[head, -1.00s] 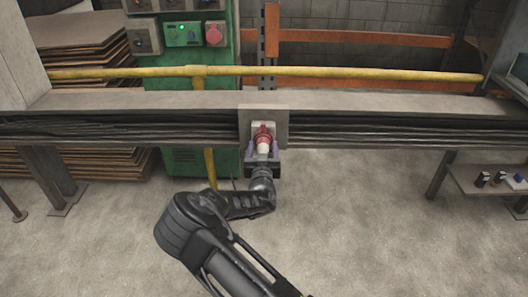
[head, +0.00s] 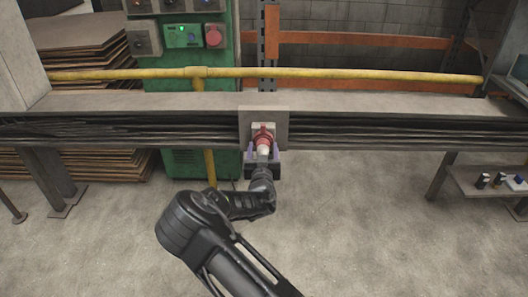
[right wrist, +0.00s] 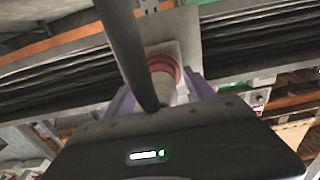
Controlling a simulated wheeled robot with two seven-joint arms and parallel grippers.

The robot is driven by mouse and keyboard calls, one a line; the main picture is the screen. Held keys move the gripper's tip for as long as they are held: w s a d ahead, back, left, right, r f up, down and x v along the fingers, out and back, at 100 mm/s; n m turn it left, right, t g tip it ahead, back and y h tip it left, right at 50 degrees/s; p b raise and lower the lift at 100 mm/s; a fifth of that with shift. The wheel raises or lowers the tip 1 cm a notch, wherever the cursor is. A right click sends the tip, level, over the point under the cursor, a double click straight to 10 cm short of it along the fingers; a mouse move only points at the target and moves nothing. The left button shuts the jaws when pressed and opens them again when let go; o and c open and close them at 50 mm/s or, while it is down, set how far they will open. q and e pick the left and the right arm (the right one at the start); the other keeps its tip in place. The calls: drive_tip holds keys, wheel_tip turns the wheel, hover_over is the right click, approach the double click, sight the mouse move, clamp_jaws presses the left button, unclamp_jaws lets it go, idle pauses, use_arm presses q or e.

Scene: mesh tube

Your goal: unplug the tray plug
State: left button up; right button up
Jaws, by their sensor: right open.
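The tray plug (head: 263,144) is red with a white back end and sits in a socket on a square grey plate (head: 281,115) fixed to the cable tray (head: 380,134). In the right wrist view the plug (right wrist: 163,72) shows its red ring and pale body, with a dark rod crossing in front of it. My right gripper (head: 263,155) is at the plug, with its purple fingers apart, one on each side. The right wrist view shows the fingers (right wrist: 163,95) flanking the plug; contact is not clear. My left gripper is not in view.
A yellow pipe (head: 350,74) runs behind the tray. A green cabinet (head: 185,100) with a red knob stands behind at the left. A low shelf (head: 480,185) with small items is at the right. The floor in front is clear.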

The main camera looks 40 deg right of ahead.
idle(0.5)
clamp_jaws()
idle(0.5)
drive_tip(key=shift+s+a, duration=0.1)
drive_tip(key=shift+s, duration=0.05)
drive_tip(key=shift+p+v, duration=0.5)
drive_tip(key=shift+v, duration=2.3)
